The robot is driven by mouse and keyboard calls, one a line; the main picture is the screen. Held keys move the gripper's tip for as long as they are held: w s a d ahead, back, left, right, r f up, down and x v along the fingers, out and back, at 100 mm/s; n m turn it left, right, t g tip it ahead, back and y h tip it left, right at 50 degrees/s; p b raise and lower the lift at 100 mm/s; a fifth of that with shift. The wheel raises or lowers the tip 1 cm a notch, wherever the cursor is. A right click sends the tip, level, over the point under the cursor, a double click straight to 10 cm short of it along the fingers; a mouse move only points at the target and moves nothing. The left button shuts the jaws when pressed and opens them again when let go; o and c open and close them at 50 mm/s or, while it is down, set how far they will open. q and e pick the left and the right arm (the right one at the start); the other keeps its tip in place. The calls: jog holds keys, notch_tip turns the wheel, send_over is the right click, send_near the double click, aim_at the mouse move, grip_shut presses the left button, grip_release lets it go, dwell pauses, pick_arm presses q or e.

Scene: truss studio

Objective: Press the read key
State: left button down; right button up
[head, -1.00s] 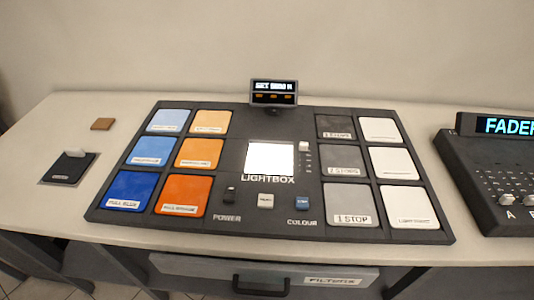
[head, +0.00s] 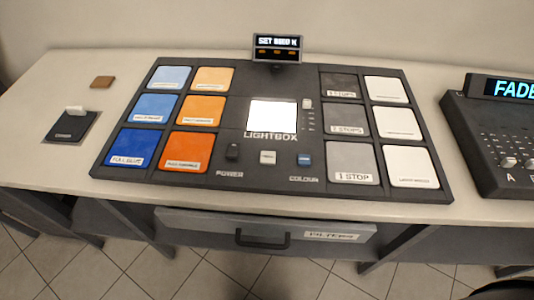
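The read key is a small white key (head: 268,157) with a small dark label, too blurred to read surely. It sits on the lower middle of the dark lightbox panel (head: 224,172), between the black POWER switch (head: 232,151) and the blue COLOUR key (head: 304,159). Above it is the lit white square (head: 272,114). A small display (head: 277,47) behind the panel reads about "SET 0000 K". Neither of my grippers is clearly in view; a dark shape shows at the bottom right edge.
Blue, orange, grey and white filter tiles fill both sides of the panel. A fader console (head: 491,139) stands at the right. A small brown block (head: 103,82) and a black card holder (head: 71,125) lie at the left. A FILTERS drawer (head: 190,226) is shut below the tabletop.

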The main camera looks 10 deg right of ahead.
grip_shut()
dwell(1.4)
